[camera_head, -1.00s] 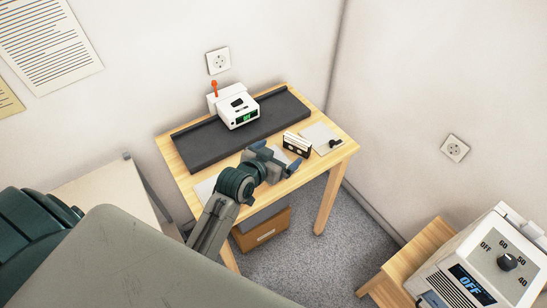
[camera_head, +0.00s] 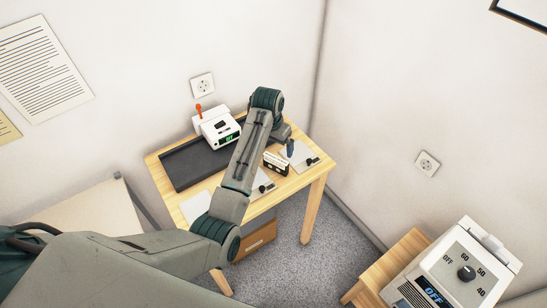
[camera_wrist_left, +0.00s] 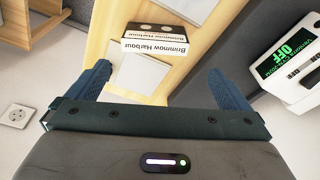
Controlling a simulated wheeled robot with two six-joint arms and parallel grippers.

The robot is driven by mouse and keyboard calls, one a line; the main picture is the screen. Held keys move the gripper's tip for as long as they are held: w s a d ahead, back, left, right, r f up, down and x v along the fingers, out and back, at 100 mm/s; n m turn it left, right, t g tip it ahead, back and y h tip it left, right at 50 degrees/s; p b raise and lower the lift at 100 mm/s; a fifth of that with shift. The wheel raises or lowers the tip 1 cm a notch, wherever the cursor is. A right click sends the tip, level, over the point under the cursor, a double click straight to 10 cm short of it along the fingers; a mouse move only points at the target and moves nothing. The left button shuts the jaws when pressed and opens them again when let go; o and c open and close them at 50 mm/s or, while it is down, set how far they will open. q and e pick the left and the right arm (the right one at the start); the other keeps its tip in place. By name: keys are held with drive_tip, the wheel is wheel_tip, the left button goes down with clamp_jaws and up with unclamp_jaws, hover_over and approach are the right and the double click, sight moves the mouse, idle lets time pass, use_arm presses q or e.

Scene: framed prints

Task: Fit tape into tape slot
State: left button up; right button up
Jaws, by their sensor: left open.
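The tape (camera_head: 275,162), a black cassette with a white label, stands on the wooden table right of the dark mat. In the left wrist view the tape (camera_wrist_left: 147,43) shows its printed spine, beyond and between the fingertips. A white machine (camera_head: 217,127) with a green display and a dark area on its top stands at the back of the mat. The machine (camera_wrist_left: 288,72) also shows at the right of the wrist view, reading OFF. The tape slot cannot be made out clearly. My left gripper (camera_wrist_left: 155,76) is open and empty, apart from the tape. My right gripper is out of view.
The dark mat (camera_head: 190,164) has a raised rim. A pale card (camera_head: 297,153) with a small black item lies right of the tape. A second white device (camera_head: 455,268) with a dial stands at the lower right.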

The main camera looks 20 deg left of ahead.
use_arm(q)
wheel_tip(320, 180, up, 3)
drive_tip(key=w+g, duration=0.1)
drive_tip(key=g, duration=0.1)
drive_tip(key=p, duration=0.2)
hover_over(276, 158)
drive_tip(key=f, duration=0.4)
drive_tip(key=shift+w+a+f, duration=0.1)
drive_tip(key=shift+a+f, duration=0.05)
drive_tip(key=shift+a, duration=0.05)
drive_tip(key=shift+f, duration=0.3)
drive_tip(key=shift+d+f, duration=0.1)
drive_tip(key=shift+f, duration=0.2)
wheel_tip(276, 158, down, 4)
drive_tip(key=shift+d+r+p, duration=0.1)
drive_tip(key=shift+r+p, duration=0.1)
drive_tip(key=shift+p, duration=0.75)
drive_tip(key=shift+f, duration=0.6)
drive_tip(key=c, duration=0.9)
drive_tip(key=shift+r, duration=0.15)
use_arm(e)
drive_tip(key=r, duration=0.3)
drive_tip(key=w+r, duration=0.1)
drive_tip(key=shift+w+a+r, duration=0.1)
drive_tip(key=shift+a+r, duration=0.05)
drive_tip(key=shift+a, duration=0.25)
